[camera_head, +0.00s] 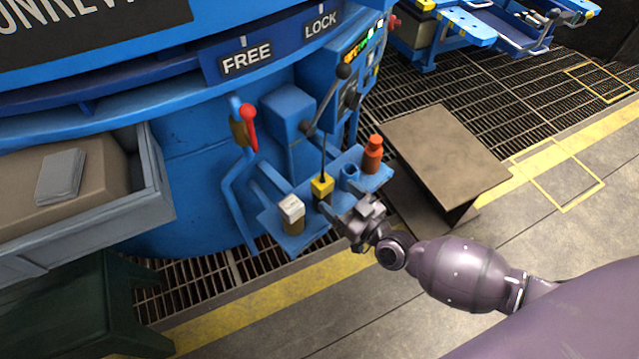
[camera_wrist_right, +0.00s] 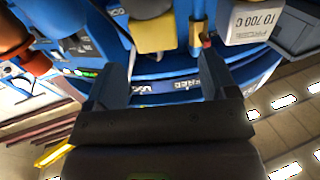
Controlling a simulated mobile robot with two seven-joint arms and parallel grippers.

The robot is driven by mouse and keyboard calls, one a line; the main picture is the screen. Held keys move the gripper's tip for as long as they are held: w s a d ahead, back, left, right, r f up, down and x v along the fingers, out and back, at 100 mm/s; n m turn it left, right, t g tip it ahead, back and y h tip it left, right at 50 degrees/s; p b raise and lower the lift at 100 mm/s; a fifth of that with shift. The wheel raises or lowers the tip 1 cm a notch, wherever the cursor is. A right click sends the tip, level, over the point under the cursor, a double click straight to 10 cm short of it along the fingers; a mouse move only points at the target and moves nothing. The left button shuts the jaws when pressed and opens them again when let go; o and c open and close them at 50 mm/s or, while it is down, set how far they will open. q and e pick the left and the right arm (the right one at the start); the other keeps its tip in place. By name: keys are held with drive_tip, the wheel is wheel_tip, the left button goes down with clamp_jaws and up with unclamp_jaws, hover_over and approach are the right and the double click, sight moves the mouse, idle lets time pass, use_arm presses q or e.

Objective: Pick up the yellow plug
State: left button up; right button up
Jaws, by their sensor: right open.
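The yellow plug (camera_head: 321,187) is a small yellow block on the blue shelf (camera_head: 265,219), between a white-topped container and an orange bottle. A thin dark rod rises behind or from it; I cannot tell which. My right gripper (camera_head: 338,207) is open and empty, just in front of the plug and to its lower right, with its fingers pointing at it. In the right wrist view the yellow plug (camera_wrist_right: 153,34) shows at the top, beyond and roughly between the open fingers (camera_wrist_right: 157,65), apart from them. My left gripper is out of view.
The white-topped container (camera_head: 291,213) stands left of the plug. The orange bottle (camera_head: 373,155) and a blue cup (camera_head: 349,173) stand to the right. A red-knobbed lever (camera_head: 249,124) and a black-knobbed lever (camera_head: 343,73) rise behind.

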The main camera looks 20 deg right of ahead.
sight(328, 186)
drive_tip(key=shift+w+a, duration=0.2)
drive_tip(key=shift+w, duration=0.35)
drive_tip(key=b+x, duration=0.1)
drive_tip(key=x, duration=0.3)
drive_tip(key=shift+w+d+f+b, duration=0.1)
drive_tip(key=shift+w+f+b, duration=0.15)
drive_tip(key=shift+b, duration=0.1)
drive_tip(key=shift+w+r, duration=0.2)
drive_tip(key=shift+w, duration=0.2)
drive_tip(key=c, duration=1)
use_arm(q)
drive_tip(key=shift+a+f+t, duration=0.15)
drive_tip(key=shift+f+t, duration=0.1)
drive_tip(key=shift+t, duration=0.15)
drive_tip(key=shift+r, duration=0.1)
use_arm(e)
drive_tip(key=shift+r, duration=0.15)
